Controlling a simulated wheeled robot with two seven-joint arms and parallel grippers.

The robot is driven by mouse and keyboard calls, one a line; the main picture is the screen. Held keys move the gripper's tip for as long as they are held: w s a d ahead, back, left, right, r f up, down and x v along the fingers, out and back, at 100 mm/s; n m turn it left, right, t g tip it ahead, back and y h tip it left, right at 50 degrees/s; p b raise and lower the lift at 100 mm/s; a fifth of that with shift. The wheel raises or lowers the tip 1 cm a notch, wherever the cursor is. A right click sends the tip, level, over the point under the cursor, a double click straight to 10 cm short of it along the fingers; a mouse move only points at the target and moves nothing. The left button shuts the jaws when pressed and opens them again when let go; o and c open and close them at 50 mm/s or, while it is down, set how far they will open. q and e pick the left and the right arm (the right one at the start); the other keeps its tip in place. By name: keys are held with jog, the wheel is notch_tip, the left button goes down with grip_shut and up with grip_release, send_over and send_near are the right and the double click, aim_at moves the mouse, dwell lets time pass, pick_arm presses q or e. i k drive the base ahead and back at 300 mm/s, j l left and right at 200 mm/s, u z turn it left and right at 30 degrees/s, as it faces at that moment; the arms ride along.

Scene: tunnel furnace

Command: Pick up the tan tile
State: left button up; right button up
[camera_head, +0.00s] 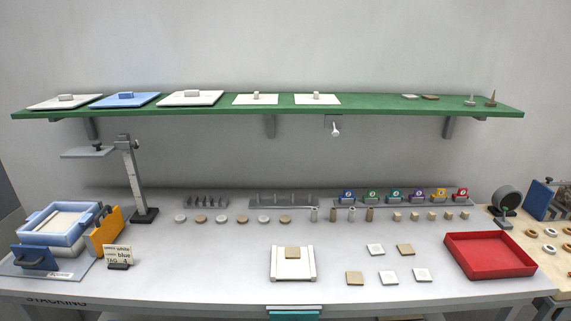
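Three tan square tiles show in the head view. One tan tile (292,253) lies on the white board (293,274) with raised side rails at the middle of the bench. A second tan tile (355,278) lies flat on the bench just right of that board. A third tan tile (405,249) lies farther back and to the right. White tiles (376,250), (389,277) and (422,275) lie among them. Neither of my grippers is in view.
A red tray (490,270) stands at the right. Blue bins (54,226) and a small sign (119,257) are at the left, near a stand (135,180). Small discs, cylinders and cubes line the back. A green shelf (270,106) overhangs the bench. The bench left of the board is clear.

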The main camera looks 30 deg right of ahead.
aim_at(405, 249)
jog(key=z, duration=1.8)
